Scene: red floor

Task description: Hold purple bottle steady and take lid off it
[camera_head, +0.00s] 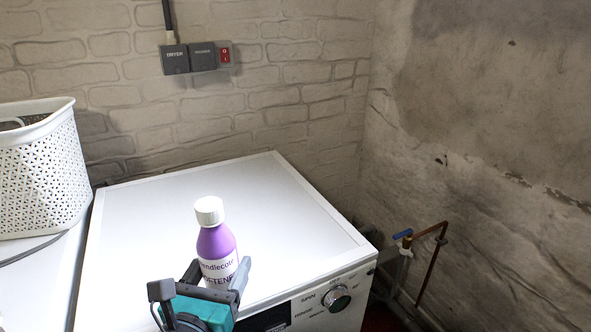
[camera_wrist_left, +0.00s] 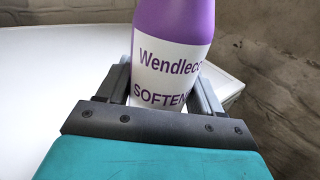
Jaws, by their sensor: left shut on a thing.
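The purple bottle (camera_head: 216,243) stands upright on the white washing machine top near its front edge. It has a white label reading "Wendlecote" and "SOFTENER", partly cut off. Its white lid (camera_head: 209,210) sits on top of it. My left gripper (camera_head: 219,275) is shut on the lower part of the bottle, one finger on each side. In the left wrist view the bottle (camera_wrist_left: 172,60) rises between the two fingers (camera_wrist_left: 163,90), and the lid is out of frame. My right gripper is not in view.
The white machine top (camera_head: 150,220) is clear around the bottle. A white perforated basket (camera_head: 40,175) stands at the left. A dial (camera_head: 337,298) is on the machine's front. A pipe with a blue-handled tap (camera_head: 403,235) is at the right wall. Switches (camera_head: 195,57) are on the brick wall.

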